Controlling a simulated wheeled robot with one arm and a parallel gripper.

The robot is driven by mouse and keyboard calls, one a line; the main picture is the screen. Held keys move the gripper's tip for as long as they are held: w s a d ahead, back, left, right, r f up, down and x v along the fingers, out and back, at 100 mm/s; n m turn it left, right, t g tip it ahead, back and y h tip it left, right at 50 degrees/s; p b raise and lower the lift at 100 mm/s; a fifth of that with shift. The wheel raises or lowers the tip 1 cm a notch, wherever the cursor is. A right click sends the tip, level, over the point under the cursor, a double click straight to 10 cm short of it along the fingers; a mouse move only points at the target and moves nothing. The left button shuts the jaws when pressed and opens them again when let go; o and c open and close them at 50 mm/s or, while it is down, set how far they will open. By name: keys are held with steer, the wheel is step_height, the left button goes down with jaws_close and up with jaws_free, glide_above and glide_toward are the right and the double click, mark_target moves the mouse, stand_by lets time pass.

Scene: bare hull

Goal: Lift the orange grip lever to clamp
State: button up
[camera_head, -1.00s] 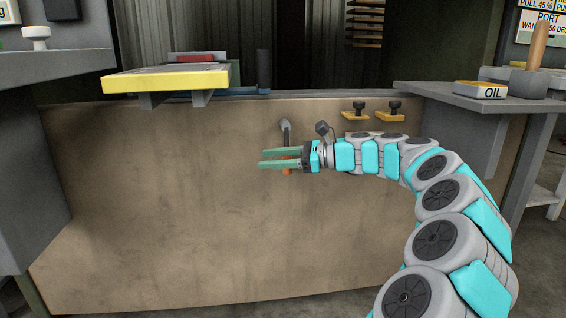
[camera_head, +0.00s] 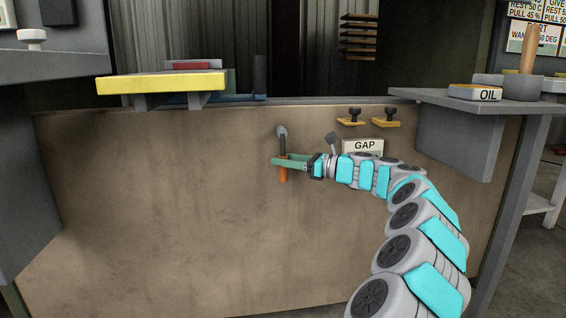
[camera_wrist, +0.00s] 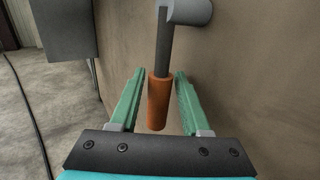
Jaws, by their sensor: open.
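The orange grip lever (camera_head: 283,172) hangs down from a round grey pivot (camera_head: 282,131) on the tan hull panel. In the wrist view its orange grip (camera_wrist: 158,103) hangs on a dark grey rod (camera_wrist: 164,45). My gripper (camera_head: 280,162) is at the grip, with its green fingers pointing left in the head view. In the wrist view my gripper (camera_wrist: 157,82) is open, one finger on each side of the grip. Gaps show between the grip and both fingers. In the head view a finger crosses in front of the upper part of the grip.
A GAP sign (camera_head: 364,146) is on the panel just above my arm. Two yellow brackets with black knobs (camera_head: 354,116) stick out above it. A yellow-edged shelf (camera_head: 160,83) juts out at upper left. A grey side table (camera_head: 455,98) holds an OIL block. The panel's lower left is bare.

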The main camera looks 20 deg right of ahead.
steer(key=shift+w+a, duration=0.15)
steer(key=shift+w, duration=0.05)
steer(key=shift+c, duration=0.4)
jaws_close()
stand_by(0.9)
